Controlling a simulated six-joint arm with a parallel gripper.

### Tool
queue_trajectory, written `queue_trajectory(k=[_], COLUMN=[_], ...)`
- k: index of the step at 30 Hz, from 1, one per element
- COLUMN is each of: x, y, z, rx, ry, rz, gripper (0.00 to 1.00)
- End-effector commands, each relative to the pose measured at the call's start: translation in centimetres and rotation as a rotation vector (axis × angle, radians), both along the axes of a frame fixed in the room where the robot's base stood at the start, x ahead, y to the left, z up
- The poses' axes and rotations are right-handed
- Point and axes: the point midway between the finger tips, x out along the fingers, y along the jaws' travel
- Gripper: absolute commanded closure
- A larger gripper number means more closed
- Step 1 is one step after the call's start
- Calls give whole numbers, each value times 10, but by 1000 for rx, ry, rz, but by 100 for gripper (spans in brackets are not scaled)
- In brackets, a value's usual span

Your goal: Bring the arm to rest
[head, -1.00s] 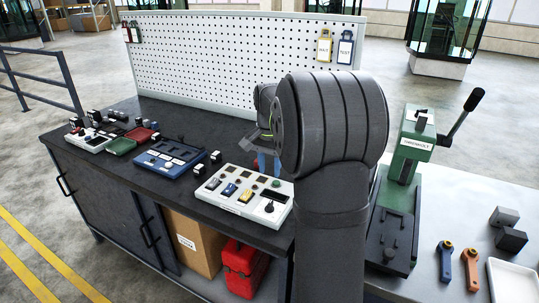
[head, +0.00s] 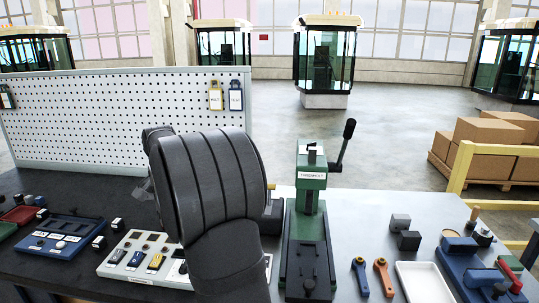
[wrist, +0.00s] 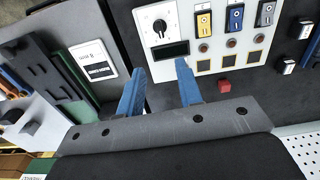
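The fingers are over the dark bench top, beside the near edge of a pale switch panel (wrist: 179,62). The panel carries a black knob, a dark display and several rocker switches. It also shows in the head view (head: 109,268), left of my arm.
A green lever press (head: 308,225) stands right of my arm. Blue (head: 360,277) and orange (head: 383,277) handled tools and a white tray (head: 423,283) lie farther right. A white pegboard (head: 120,115) rises behind the dark bench. Stacked boxes (head: 487,140) stand behind a yellow rail.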

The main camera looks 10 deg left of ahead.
Motion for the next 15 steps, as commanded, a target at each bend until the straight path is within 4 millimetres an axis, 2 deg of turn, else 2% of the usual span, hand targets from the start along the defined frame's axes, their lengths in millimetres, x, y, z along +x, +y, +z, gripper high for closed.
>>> queue_trajectory(k=[5, 15], x=[-1, -1], y=[-1, -1], z=[-25, -94], rx=[-3, -4], ry=[4, 5], rz=[0, 0], gripper=[67, 67])
